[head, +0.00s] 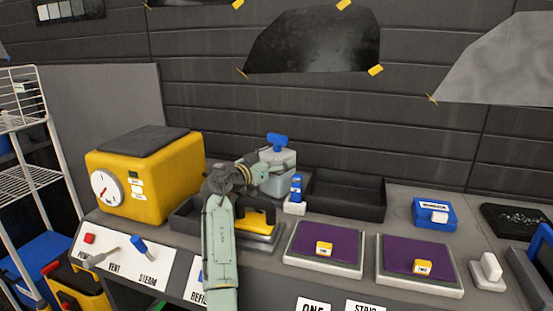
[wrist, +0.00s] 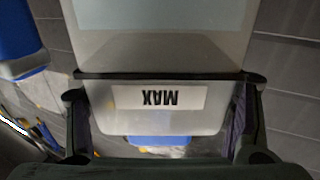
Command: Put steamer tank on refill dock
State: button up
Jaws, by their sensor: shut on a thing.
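The steamer tank (head: 277,160) is a translucent grey box with a blue cap on top. It is upright at the back of the counter, and I cannot tell whether its base touches anything. My gripper (head: 268,175) is shut on it from the left. In the wrist view, the dark fingers of my gripper (wrist: 161,98) press both sides of the tank (wrist: 160,55), whose MAX label appears upside down. A sign starting "REFI" (head: 197,297) is on the counter front, partly hidden by my arm. I cannot make out the refill dock for certain.
A yellow boiler (head: 148,180) with a gauge stands left. A blue-topped white fitting (head: 296,195) is close in front of the tank, with a black tray (head: 345,196) to the right. A yellow-handled tool (head: 258,220) and purple pads (head: 325,245) occupy the front.

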jog(key=shift+f, duration=0.1)
jog(key=o, duration=1.6)
